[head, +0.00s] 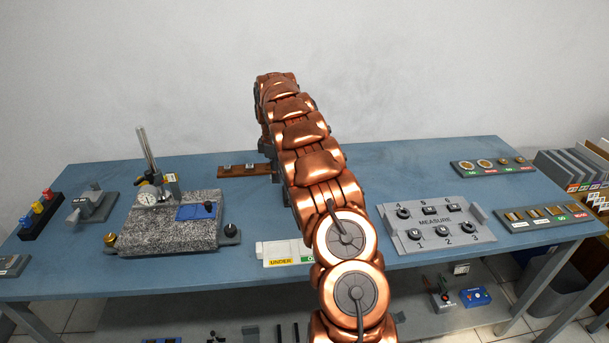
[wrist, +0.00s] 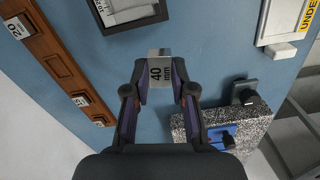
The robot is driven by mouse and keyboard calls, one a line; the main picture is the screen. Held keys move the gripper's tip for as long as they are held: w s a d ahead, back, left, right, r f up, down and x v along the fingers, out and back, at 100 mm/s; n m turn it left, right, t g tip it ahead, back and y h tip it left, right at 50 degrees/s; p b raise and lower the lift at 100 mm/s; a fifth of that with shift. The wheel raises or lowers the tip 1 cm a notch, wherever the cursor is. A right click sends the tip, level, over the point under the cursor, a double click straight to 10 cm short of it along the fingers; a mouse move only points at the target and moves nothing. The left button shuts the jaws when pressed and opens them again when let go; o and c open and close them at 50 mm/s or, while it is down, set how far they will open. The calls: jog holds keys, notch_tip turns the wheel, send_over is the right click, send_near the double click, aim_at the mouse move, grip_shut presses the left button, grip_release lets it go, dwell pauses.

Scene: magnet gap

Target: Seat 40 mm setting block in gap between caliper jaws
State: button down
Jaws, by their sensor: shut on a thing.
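The 40 mm setting block (wrist: 160,72) is a grey piece with a "40 mm" label, seen in the wrist view. My gripper (wrist: 163,88) is shut on it, one dark finger at each side. The block appears above the blue bench; its height is unclear. I cannot pick out the caliper jaws with certainty. In the head view my copper arm hides most of the gripper and the held block.
A wooden rack (wrist: 62,62) holds labelled blocks at the left of the wrist view. A granite stand (head: 165,228) with a dial gauge is on the bench's left. A white "UNDER" tray (head: 278,249) lies in front.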

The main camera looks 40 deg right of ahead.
jog(key=s+d, duration=0.1)
jog(key=d, duration=0.2)
jog(key=s+d+f+n, duration=0.1)
jog(key=d, duration=0.1)
jog(key=s+d+f+n, duration=0.1)
jog(key=s+d, duration=0.1)
jog(key=d, duration=0.1)
jog(key=shift+d, duration=0.35)
jog(key=shift+b, duration=0.6)
jog(key=shift+f+b, duration=1.3)
jog(key=shift+f, duration=1.45)
jog(key=shift+f, duration=0.2)
jog(key=c, duration=0.9)
grip_release()
jog(key=shift+c, duration=0.3)
jog(key=c, duration=0.4)
jog(key=shift+c, duration=0.2)
